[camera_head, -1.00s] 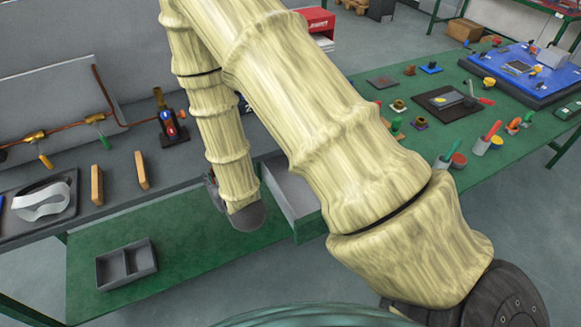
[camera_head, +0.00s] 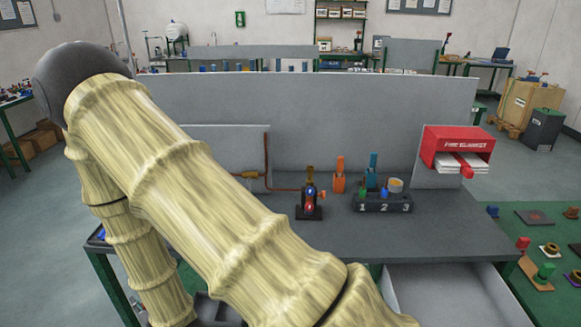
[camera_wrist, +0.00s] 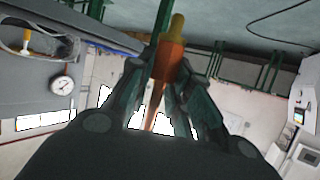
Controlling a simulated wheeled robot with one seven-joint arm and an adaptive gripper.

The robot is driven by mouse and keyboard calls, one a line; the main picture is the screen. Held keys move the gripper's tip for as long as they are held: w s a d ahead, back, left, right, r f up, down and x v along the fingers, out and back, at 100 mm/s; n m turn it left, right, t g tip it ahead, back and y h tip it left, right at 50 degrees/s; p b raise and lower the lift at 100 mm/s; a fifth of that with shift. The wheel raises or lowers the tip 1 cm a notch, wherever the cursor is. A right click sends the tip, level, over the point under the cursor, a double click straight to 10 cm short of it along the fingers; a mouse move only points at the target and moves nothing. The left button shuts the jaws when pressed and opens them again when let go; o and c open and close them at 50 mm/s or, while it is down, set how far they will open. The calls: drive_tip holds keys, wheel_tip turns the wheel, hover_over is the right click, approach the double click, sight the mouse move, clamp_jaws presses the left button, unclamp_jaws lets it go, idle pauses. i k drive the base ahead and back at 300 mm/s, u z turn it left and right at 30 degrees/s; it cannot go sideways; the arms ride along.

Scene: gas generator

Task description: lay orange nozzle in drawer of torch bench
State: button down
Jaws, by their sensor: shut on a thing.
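In the wrist view my gripper (camera_wrist: 168,76) is shut on the orange nozzle (camera_wrist: 168,58). The nozzle has a yellow-brown end pointing up in the picture, and its orange body runs down between the fingers. In the head view my gripper and the nozzle are not seen; my pale arm fills the left and lower middle. The torch bench (camera_head: 450,236) has a dark grey top. Its drawer (camera_head: 440,292) stands open at the lower right, with a pale inside. The visible part of the drawer looks empty; its front is cut off by the picture edge.
On the bench stand a dark torch stand (camera_head: 309,203), an orange bottle-like thing (camera_head: 339,178), a blue one (camera_head: 371,172) and a numbered block (camera_head: 382,203). A red box (camera_head: 458,145) is at the right.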

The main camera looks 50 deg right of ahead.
sight(430, 296)
drive_tip(key=u, duration=0.85)
drive_tip(key=k, duration=1.55)
drive_tip(key=z, duration=2.65)
